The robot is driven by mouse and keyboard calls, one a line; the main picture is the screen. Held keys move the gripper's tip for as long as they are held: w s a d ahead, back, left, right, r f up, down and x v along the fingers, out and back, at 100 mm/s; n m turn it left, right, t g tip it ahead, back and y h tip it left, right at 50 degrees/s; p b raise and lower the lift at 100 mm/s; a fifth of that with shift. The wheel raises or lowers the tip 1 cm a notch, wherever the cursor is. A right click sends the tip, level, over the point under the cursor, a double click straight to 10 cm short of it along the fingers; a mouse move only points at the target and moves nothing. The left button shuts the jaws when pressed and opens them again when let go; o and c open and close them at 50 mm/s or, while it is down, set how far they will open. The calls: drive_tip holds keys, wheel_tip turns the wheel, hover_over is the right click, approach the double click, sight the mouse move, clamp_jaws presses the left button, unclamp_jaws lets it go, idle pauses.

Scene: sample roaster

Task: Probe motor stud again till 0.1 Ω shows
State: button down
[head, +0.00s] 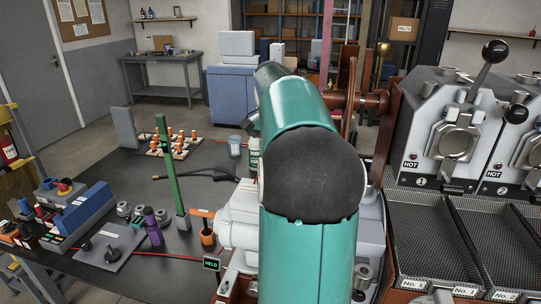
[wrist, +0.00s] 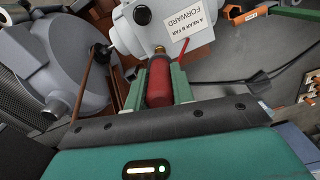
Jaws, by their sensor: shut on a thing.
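In the wrist view my gripper (wrist: 159,80) is shut on a red probe (wrist: 159,92), one green finger on each side. The probe points up the picture at a small brass stud (wrist: 159,51) on the pale grey motor housing (wrist: 135,22). The tip appears at or very near the stud; I cannot tell whether it touches. In the head view my teal arm hides the gripper, probe and stud. Part of a pale housing (head: 240,225) shows left of my arm. No ohm reading is legible in either view.
A small "HELD" sign (head: 212,264) stands on the dark bench (head: 130,170). Roaster units marked HOT (head: 455,140) stand right. A brown belt (wrist: 82,85) runs left of the probe.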

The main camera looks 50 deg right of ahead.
idle(0.3)
drive_tip(key=shift+r, duration=3.5)
